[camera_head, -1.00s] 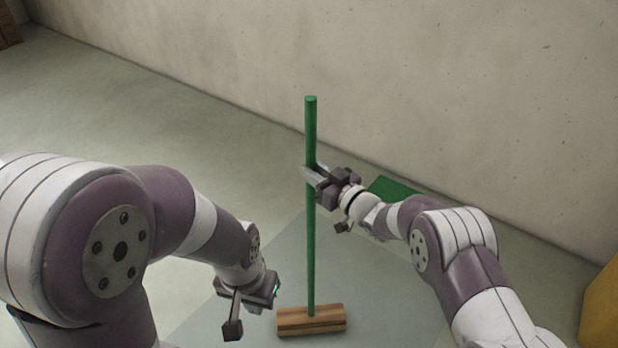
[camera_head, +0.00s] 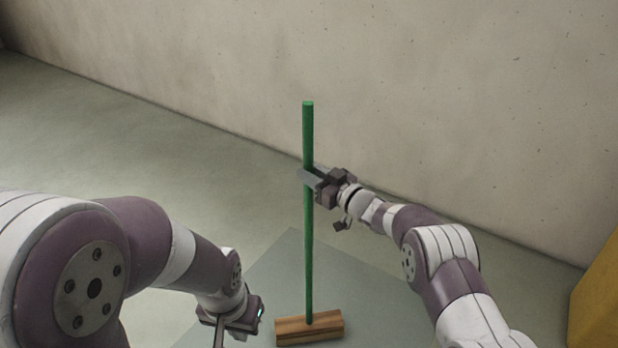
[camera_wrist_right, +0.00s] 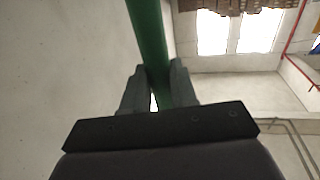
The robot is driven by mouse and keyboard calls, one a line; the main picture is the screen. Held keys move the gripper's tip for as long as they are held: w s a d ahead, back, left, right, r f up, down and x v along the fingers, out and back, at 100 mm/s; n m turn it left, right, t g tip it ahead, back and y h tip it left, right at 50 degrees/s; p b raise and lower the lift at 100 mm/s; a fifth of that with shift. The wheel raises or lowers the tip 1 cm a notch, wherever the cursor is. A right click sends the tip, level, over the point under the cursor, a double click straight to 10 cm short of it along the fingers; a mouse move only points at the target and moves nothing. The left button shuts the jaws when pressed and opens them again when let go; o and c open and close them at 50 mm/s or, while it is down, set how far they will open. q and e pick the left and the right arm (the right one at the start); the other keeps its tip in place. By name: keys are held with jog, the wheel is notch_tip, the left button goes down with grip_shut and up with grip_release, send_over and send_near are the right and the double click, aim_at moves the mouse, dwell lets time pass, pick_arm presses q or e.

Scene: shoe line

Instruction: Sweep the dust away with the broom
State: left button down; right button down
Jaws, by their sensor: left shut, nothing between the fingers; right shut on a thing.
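The broom (camera_head: 309,240) stands nearly upright, with a long green handle and a wooden block head (camera_head: 310,328) at the bottom of the head view. My right gripper (camera_head: 309,179) is shut around the upper part of the handle. In the right wrist view the green handle (camera_wrist_right: 148,40) runs between the two fingers (camera_wrist_right: 160,90) of this gripper. My left gripper (camera_head: 219,335) is shut and empty, low and to the left of the broom head, apart from it. Its fingers reach toward the bottom edge of the picture. I cannot make out any dust on the floor.
A darker grey patch (camera_head: 285,275) lies on the pale floor (camera_head: 130,160) around the broom. A concrete wall (camera_head: 400,90) runs behind the broom and my right arm. A yellow object (camera_head: 598,305) stands at the right edge. The floor at the left is clear.

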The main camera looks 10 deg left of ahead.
jog(key=s+a+p, duration=0.1)
jog(key=s+a, duration=0.2)
jog(key=s, duration=0.5)
jog(key=s+a+p, duration=0.2)
jog(key=s+a, duration=0.2)
jog(key=s, duration=0.3)
jog(key=shift+s, duration=0.35)
dwell(0.6)
jog(key=shift+r, duration=0.1)
notch_tip(320, 180, up, 6)
jog(key=p, duration=0.4)
notch_tip(320, 180, up, 3)
jog(key=shift+r+p, duration=0.1)
jog(key=shift+p, duration=1.05)
